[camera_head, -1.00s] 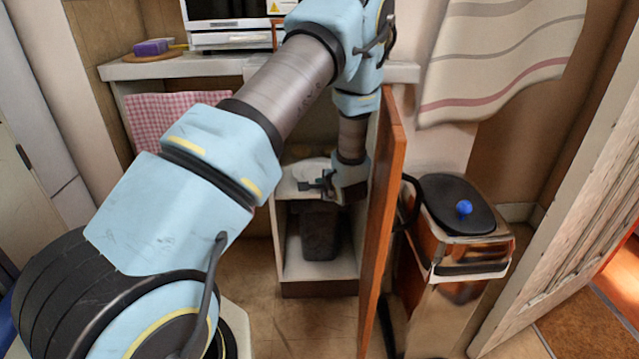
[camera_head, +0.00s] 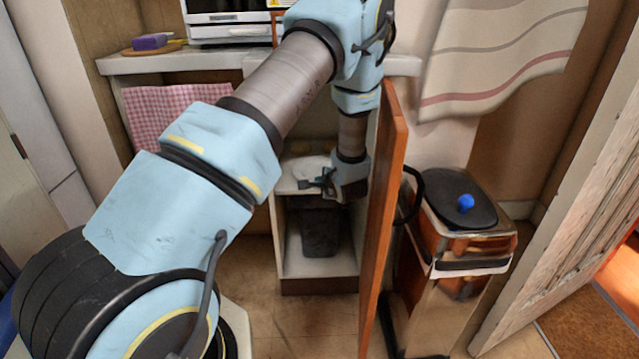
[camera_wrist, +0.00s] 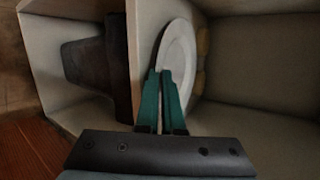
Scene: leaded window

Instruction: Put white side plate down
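The white side plate (camera_head: 310,167) is in the upper compartment of the open cupboard, over its middle shelf (camera_head: 285,186). In the wrist view the plate (camera_wrist: 179,50) shows as a narrow white oval close along the shelf; I cannot tell if it fully rests on it. My gripper (camera_head: 318,183) is at the plate's near edge. In the wrist view its two teal fingers (camera_wrist: 160,72) are close together with a thin gap and appear shut on the near rim, which they partly hide.
A dark bin-like container (camera_head: 320,233) stands in the lower compartment. A yellowish item (camera_wrist: 202,48) is behind the plate. The open orange-brown cupboard door (camera_head: 384,220) stands just right of my arm. A bin with a black lid (camera_head: 455,197) is beyond it.

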